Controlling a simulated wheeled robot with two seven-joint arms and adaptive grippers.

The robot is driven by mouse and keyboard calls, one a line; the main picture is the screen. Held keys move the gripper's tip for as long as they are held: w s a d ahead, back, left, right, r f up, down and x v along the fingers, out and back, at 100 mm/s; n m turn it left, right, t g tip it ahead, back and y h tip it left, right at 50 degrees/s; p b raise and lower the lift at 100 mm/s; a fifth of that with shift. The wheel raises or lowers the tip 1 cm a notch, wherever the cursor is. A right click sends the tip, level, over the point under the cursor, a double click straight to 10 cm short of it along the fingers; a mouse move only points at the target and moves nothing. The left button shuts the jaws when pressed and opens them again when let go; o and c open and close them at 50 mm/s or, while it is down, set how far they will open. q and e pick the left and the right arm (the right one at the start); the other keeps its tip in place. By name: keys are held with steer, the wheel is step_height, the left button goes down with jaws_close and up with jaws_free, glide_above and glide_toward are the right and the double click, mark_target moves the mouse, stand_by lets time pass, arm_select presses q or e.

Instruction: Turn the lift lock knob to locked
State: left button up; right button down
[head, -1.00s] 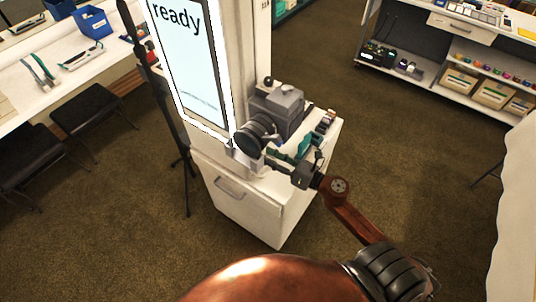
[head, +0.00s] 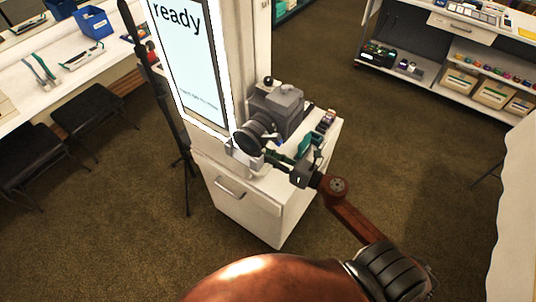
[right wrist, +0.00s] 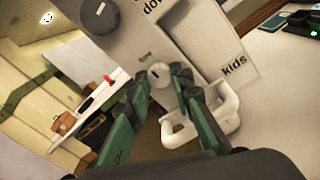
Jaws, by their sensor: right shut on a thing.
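In the right wrist view, a pale round lock knob (right wrist: 159,75) with a mark on its face sits on a light panel. The green fingers of my right gripper (right wrist: 160,80) stand on either side of it, closed on it. The exact way the mark points is hard to read. In the head view my right gripper (head: 272,156) reaches in from the right to the front of the white booth column (head: 244,60), below the camera. The knob is hidden there. My left gripper is not in view.
A grey camera with a dark lens (head: 262,126) sits just above my gripper, beside a lit "ready" screen (head: 190,65). A white handle (right wrist: 225,115) and a dark knob (right wrist: 98,18) are near the pale knob.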

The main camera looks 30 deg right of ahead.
steer(key=shift+m, duration=0.3)
steer(key=shift+r+m+p, duration=0.1)
steer(key=shift+m+p, duration=0.3)
steer(key=shift+p, duration=0.15)
steer(key=m+p, duration=0.4)
steer(key=m, duration=0.3)
steer(key=shift+r+p, duration=0.1)
steer(key=shift+p, duration=0.3)
steer(key=m+p, duration=0.4)
steer(key=m, duration=0.1)
steer(key=shift+m+t, duration=0.3)
steer(key=shift+m, duration=0.1)
steer(key=shift+m+h+p, duration=0.4)
steer(key=shift+m+p, duration=1.2)
steer(key=shift+m, duration=0.5)
steer(key=shift+f, duration=0.2)
steer(key=c, duration=1.7)
jaws_free()
